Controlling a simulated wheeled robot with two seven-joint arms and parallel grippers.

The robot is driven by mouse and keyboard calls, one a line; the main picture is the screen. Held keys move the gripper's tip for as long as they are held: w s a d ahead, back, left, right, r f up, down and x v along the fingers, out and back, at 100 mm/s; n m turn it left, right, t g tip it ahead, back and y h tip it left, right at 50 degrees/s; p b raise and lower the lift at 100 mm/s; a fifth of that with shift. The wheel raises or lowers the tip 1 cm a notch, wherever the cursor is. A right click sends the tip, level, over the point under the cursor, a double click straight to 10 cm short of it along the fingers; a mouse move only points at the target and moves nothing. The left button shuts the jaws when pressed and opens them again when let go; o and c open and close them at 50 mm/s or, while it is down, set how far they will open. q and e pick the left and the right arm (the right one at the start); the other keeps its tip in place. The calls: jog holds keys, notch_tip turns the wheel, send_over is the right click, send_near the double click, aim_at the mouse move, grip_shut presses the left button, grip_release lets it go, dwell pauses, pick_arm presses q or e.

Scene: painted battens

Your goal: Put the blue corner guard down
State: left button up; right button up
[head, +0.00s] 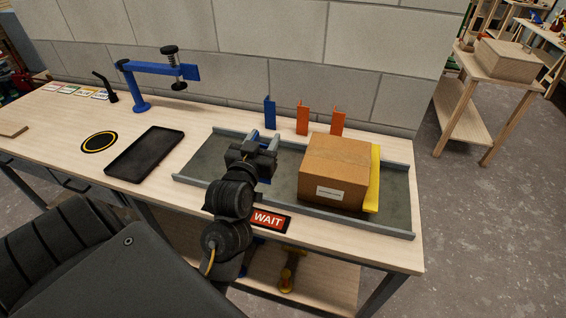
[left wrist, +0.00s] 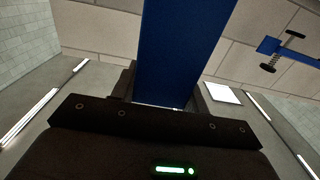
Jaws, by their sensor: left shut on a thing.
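My left gripper (head: 262,150) is over the left part of the grey tray, its arm coming up from the front. It is shut on a blue corner guard (left wrist: 182,45), which runs up between the fingers in the left wrist view. I cannot tell whether the held guard touches the tray. Another blue guard (head: 270,113) stands upright at the back by the wall. My right gripper is not in view.
The grey tray (head: 400,200) holds a cardboard box (head: 335,165) with a yellow guard (head: 375,175) at its right side. Two orange guards (head: 302,118) stand at the back. A WAIT sign (head: 268,219), black tray (head: 145,153) and blue clamp (head: 140,105) are nearby.

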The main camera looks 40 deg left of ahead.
pick_arm(q)
jog(key=w+a+f+p, duration=0.4)
jog(key=w+a+f, duration=0.1)
jog(key=w+f, duration=0.5)
notch_tip(320, 180, down, 2)
jog(key=shift+w+a+f, duration=0.15)
jog(key=shift+w, duration=0.15)
jog(key=shift+f, duration=0.15)
jog(key=o, duration=1.3)
jog(key=shift+c, duration=0.2)
